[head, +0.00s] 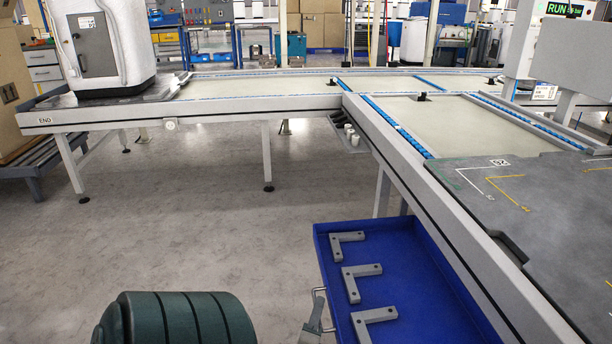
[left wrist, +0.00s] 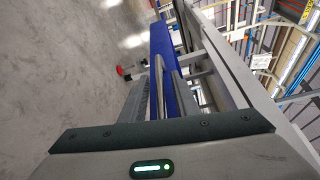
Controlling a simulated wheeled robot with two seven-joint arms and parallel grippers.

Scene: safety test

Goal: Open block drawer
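The blue block drawer (head: 430,290) is pulled out beneath the right-hand conveyor, and its inside is visible from above. Several grey L-shaped blocks (head: 362,270) lie in it along the left side. Its metal handle (head: 320,292) is on the left face; in the left wrist view the handle (left wrist: 159,75) shows as a curved bar before the blue front (left wrist: 163,38). My left gripper (head: 314,318) is at this handle, with a grey ribbed finger (left wrist: 131,101) beside the bar. The other finger's contact with the bar is unclear. My right gripper is out of view.
Conveyor tables (head: 270,88) run across the back and down the right, with a dark grey plate (head: 540,200) on the right one. A white-and-grey machine (head: 100,45) stands at the far left. The grey floor (head: 200,220) left of the drawer is clear.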

